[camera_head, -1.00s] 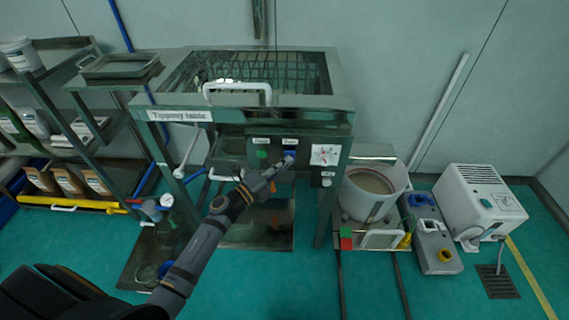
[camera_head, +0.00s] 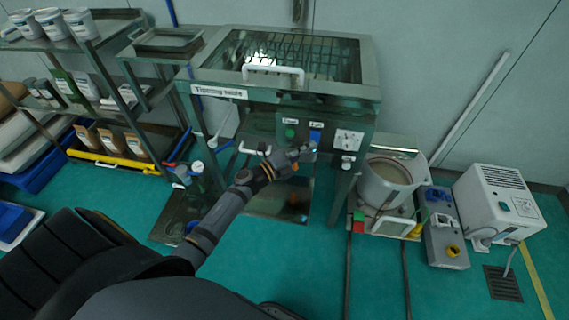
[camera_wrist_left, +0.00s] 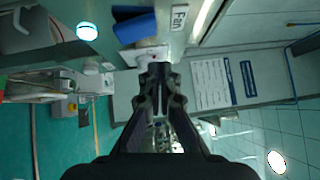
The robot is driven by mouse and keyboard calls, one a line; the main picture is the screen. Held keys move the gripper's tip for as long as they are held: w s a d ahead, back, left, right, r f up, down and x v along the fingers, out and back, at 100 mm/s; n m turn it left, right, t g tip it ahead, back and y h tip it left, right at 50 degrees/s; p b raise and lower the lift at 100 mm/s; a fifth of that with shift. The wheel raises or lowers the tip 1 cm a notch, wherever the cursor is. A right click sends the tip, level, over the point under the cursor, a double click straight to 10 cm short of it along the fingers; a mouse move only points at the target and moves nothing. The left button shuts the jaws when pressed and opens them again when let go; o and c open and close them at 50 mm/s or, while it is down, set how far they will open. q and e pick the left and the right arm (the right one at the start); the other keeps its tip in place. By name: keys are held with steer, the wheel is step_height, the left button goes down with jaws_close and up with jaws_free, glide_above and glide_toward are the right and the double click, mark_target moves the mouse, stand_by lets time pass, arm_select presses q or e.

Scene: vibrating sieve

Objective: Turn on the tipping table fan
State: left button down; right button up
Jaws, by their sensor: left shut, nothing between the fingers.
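The tipping table (camera_head: 365,88) is a steel frame with a grid top and a white handle. Its front panel carries a green button (camera_head: 290,132) and, to its right, a blue switch (camera_head: 315,136) with a small label above. In the left wrist view the blue switch (camera_wrist_left: 135,27) stands out from the panel beside a label reading "Fan" (camera_wrist_left: 180,17). My left gripper (camera_head: 308,149) is shut and empty, just below the blue switch. Its closed fingers also show in the wrist view (camera_wrist_left: 160,72), apart from the switch there. My right gripper is not in view.
A white dial plate (camera_head: 348,140) with a knob below is right of the switch. A white bucket-like vessel (camera_head: 386,185), a grey box (camera_head: 445,240) and a white machine (camera_head: 497,205) stand right. Shelves (camera_head: 120,100) with containers stand left. Green floor in front is open.

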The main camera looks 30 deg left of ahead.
arm_select(q)
steer(key=r+b+v, duration=0.1)
steer(key=r+v, duration=0.1)
steer(key=v, duration=0.7)
steer(key=shift+s+a, duration=0.3)
steer(key=shift+s, duration=0.1)
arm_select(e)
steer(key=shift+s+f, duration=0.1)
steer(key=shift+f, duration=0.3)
arm_select(q)
steer(key=shift+r, duration=0.25)
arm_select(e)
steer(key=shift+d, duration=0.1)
